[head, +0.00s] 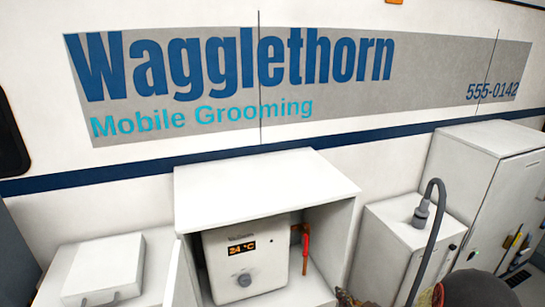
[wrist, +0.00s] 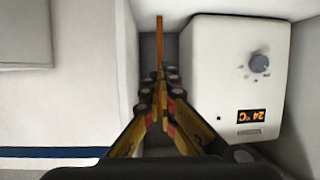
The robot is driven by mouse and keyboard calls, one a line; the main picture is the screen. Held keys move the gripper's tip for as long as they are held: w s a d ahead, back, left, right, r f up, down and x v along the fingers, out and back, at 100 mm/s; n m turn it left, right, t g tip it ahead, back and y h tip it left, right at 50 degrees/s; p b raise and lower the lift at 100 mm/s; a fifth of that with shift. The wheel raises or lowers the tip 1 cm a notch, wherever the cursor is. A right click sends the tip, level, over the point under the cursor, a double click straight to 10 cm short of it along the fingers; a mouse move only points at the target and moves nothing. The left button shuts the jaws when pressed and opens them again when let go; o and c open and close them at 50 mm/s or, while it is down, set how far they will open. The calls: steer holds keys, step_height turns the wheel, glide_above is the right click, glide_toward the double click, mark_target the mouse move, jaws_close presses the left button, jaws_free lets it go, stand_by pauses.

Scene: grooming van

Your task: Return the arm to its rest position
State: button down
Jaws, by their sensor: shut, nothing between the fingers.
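My gripper (wrist: 159,98) shows in the wrist view as yellow fingers with dark joints, drawn together with nothing held. It points into the gap beside the white heater box (wrist: 236,70), which has a grey knob and a 24 °C display, upside down in this view. In the head view only part of my gripper (head: 346,298) shows at the bottom edge, in front of the open cabinet's right side; the rest is cut off. The red valve handle (head: 306,253) hangs beside the heater (head: 245,262), and the gripper appears apart from it.
The heater stands inside an open-fronted white cabinet (head: 262,185), with its door (head: 175,275) swung out at left. A white case (head: 104,268) lies further left. A white unit with a grey hose (head: 433,235) and a tall cabinet (head: 487,165) stand at right.

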steer(key=s+d+f+m+g+h, duration=0.2)
steer(key=s+d+f+g+h, duration=0.3)
steer(key=d, duration=0.3)
steer(key=s+d+r+m+g+h, duration=0.2)
steer(key=s+d+r+m+g, duration=0.15)
steer(key=s+r, duration=0.55)
steer(key=s+a+r, duration=0.6)
steer(key=r, duration=0.2)
steer(key=s+a+r+y, duration=0.1)
steer(key=s+a+r, duration=0.5)
steer(key=r, duration=0.3)
steer(key=s+a+r+t, duration=0.1)
steer(key=s+a+r, duration=0.5)
steer(key=r, duration=0.3)
steer(key=shift+s+a+r+n+y, duration=0.2)
steer(key=shift+s+n+y, duration=0.2)
steer(key=shift+s, duration=0.35)
